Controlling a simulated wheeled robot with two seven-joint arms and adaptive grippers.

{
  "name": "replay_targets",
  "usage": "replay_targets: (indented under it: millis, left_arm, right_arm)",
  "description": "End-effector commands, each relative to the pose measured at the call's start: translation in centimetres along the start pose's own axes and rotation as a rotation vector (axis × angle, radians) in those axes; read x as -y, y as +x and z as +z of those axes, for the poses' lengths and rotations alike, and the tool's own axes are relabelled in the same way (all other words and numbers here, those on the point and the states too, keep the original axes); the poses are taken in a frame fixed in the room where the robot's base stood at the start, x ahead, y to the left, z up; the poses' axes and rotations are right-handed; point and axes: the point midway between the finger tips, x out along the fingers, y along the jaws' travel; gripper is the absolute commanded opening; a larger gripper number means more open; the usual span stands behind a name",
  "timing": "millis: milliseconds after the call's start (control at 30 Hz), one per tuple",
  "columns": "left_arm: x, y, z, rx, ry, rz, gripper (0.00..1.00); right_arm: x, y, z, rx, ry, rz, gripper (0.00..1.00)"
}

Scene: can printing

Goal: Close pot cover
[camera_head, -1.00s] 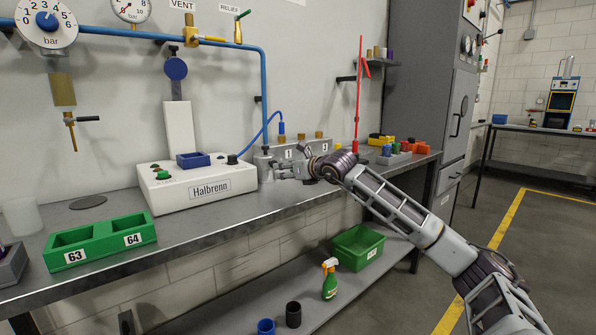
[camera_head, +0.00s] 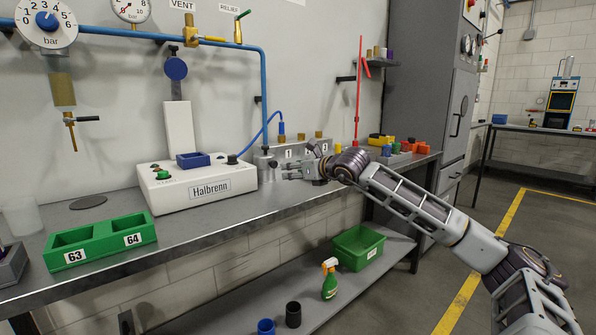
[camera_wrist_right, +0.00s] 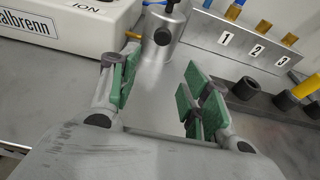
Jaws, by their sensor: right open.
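A small grey metal pot (camera_head: 263,168) stands on the bench just right of the white Halbrenn box. It also shows at the top of the right wrist view (camera_wrist_right: 164,50), with a dark round knob (camera_wrist_right: 162,36) on its near side. Its top is partly cut off there, so I cannot tell how its cover sits. My right gripper (camera_head: 288,171) is open and empty, just right of the pot in the head view. In the right wrist view its green-padded fingers (camera_wrist_right: 163,88) are spread, with the pot beyond them and apart. My left gripper is not in view.
The Halbrenn box (camera_head: 205,182) stands left of the pot. A grey block numbered 1, 2, 3 (camera_wrist_right: 245,47) stands behind and right, with dark cylinders (camera_wrist_right: 245,88) in front of it. Green bins (camera_head: 100,240) sit at the left.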

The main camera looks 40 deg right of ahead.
Motion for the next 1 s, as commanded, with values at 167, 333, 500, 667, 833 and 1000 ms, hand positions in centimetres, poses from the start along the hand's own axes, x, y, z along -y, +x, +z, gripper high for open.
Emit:
replay_targets:
  millis: [167,333,500,667,833,1000]
  left_arm:
    - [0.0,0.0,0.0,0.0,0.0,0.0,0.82]
    - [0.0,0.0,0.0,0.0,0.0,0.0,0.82]
    - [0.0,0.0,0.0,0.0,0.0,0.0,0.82]
    - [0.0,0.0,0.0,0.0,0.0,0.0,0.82]
    - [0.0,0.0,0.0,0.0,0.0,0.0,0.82]
    - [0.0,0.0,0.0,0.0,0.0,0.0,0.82]
  right_arm:
    - [0.1,-0.4,-0.1,0.0,0.001,0.0,0.47]
    - [0.0,-0.7,-0.1,-0.001,0.001,0.0,0.47]
    - [0.0,-1.1,-0.1,-0.001,-0.001,0.0,0.47]
    - [-0.1,-1.3,-0.1,-0.001,-0.002,0.001,0.47]
    - [-0.2,-1.6,0.0,-0.001,-0.004,0.002,0.47]
    - [-0.3,-1.7,0.1,-0.001,-0.004,0.003,0.47]
